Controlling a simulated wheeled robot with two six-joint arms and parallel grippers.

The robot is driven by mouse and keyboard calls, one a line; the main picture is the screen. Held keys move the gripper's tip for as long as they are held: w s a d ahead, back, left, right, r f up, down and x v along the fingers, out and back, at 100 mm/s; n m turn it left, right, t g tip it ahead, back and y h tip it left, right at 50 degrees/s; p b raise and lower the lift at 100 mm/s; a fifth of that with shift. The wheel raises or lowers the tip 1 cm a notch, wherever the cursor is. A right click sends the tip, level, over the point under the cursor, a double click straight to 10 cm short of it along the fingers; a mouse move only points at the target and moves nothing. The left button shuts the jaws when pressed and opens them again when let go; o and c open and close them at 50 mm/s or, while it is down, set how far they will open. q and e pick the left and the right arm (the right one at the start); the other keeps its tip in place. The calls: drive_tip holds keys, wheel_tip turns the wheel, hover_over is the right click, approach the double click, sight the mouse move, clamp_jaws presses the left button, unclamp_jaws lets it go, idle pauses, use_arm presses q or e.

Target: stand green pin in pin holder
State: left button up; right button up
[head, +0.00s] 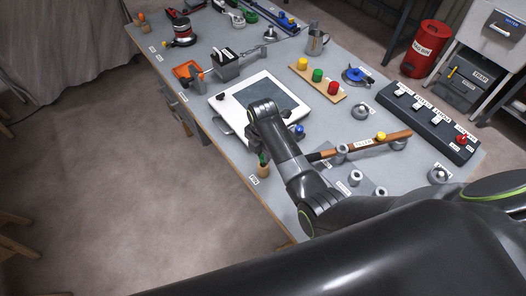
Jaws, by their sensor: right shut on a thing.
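The green pin (262,156) shows as a small green piece close to the table's near left edge, just below my right wrist. My right gripper (258,144) is shut on it; the fingers are dark and largely hidden by my own arm. A small wooden block (263,170), which looks like the pin holder, stands at the edge directly under the green piece. I cannot tell whether the pin's lower end is inside it or only above it. My left gripper is out of view.
A white framed panel (228,103) lies behind my right wrist. A blue knob (299,130) is right of my forearm. A wooden-handled tool (364,144) rests on grey supports. A board with yellow, green and red knobs (317,76) lies further back. A black switch strip (430,120) is at right.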

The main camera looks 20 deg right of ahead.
drive_tip(key=shift+f, duration=1.2)
idle(0.4)
drive_tip(key=o, duration=1)
drive_tip(key=shift+o, duration=0.5)
drive_tip(key=o, duration=0.3)
drive_tip(key=shift+o, duration=0.2)
drive_tip(key=shift+r+p, duration=0.65)
drive_tip(key=shift+r, duration=3.35)
